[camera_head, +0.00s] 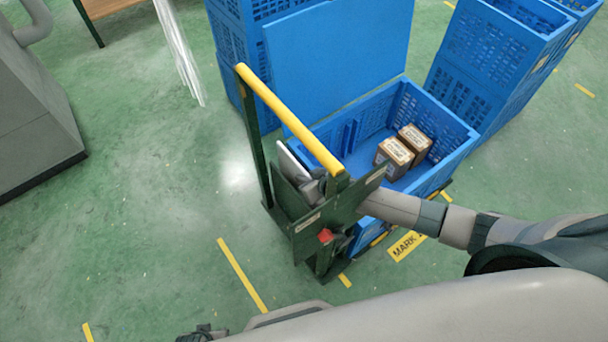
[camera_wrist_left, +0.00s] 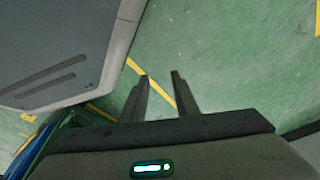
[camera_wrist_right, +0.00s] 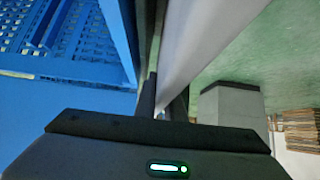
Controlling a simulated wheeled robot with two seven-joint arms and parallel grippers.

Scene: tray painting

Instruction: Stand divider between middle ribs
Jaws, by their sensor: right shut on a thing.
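My right gripper (camera_wrist_right: 164,100) is shut on a thin light grey panel, the divider (camera_wrist_right: 205,45), which runs away from its fingers. In the head view, part of the divider (camera_head: 290,163) shows beside the cart frame, left of the crate. The right gripper (camera_head: 311,187) is partly hidden there by the dark green frame. The open blue crate (camera_head: 452,160) sits on the cart. Ribs (camera_head: 350,134) show on its far inner wall; its near inside is hidden. My left gripper (camera_wrist_left: 161,86) is open and empty above the floor.
Two brown boxes (camera_head: 394,151) stand in the crate's right part. The cart's yellow handle (camera_head: 290,120) rises beside the crate. A flat blue panel (camera_head: 340,55) and stacked blue crates (camera_head: 490,60) stand behind. The green floor at left (camera_head: 150,220) is clear.

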